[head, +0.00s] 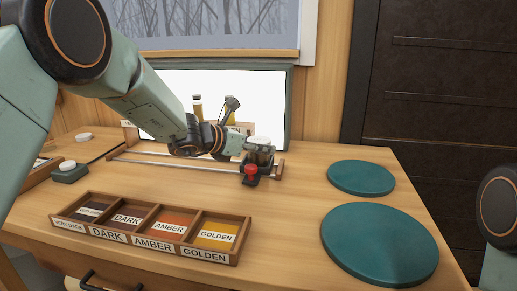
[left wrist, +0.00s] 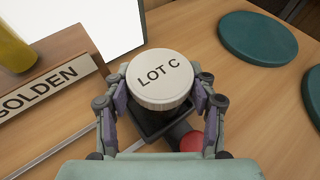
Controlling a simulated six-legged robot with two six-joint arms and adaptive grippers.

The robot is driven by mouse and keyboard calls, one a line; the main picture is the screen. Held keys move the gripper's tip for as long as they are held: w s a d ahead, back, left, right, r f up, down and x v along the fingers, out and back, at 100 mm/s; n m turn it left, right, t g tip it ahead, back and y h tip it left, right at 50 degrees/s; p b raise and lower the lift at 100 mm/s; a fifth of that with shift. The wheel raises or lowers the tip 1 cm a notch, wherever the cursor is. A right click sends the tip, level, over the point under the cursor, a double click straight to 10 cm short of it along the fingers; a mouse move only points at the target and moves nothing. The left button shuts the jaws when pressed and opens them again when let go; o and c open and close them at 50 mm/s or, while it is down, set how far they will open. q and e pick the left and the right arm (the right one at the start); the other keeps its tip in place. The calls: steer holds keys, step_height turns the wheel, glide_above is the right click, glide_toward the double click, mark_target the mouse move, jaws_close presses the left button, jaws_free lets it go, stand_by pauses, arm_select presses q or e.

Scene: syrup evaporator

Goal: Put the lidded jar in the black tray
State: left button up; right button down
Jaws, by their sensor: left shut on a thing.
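The lidded jar has a white lid marked LOT C (left wrist: 160,78) in the left wrist view. Its lid also shows in the head view (head: 259,142). My left gripper (left wrist: 158,98) is shut on the jar, with one finger on each side. The black tray (left wrist: 150,128) shows as a dark square edge just below the jar, beside a red knob (left wrist: 192,142). In the head view the knob (head: 251,170) sits at the front of it. The jar is at the tray; I cannot tell whether it rests on its floor. My right gripper is out of view.
A rail (head: 190,164) runs left from the tray before a bright white panel (head: 185,88). Bottles stand behind my left arm. A wooden grading box (head: 150,226) lies in front. Two teal discs (head: 361,177) (head: 379,244) lie at right. The wood between is clear.

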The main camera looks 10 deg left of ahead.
arm_select(q)
steer(key=shift+w+a+f, duration=0.35)
steer(key=shift+a+f, duration=0.1)
steer(key=shift+a, duration=0.1)
steer(key=o, duration=1.2)
steer(key=shift+s+d+r, duration=0.3)
steer(key=shift+d, duration=0.1)
steer(key=shift+o, duration=0.6)
steer(key=shift+w+a+f, duration=0.2)
steer(key=shift+w+a, duration=0.05)
steer(key=shift+a, duration=0.1)
steer(key=shift+s+r, duration=0.15)
steer(key=shift+s, duration=0.05)
steer(key=p+v, duration=0.1)
steer(key=v, duration=1)
steer(key=shift+s+a, duration=0.2)
steer(key=shift+s, duration=0.05)
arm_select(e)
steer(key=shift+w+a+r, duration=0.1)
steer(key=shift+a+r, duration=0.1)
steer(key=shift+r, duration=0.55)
arm_select(q)
steer(key=shift+r, duration=0.1)
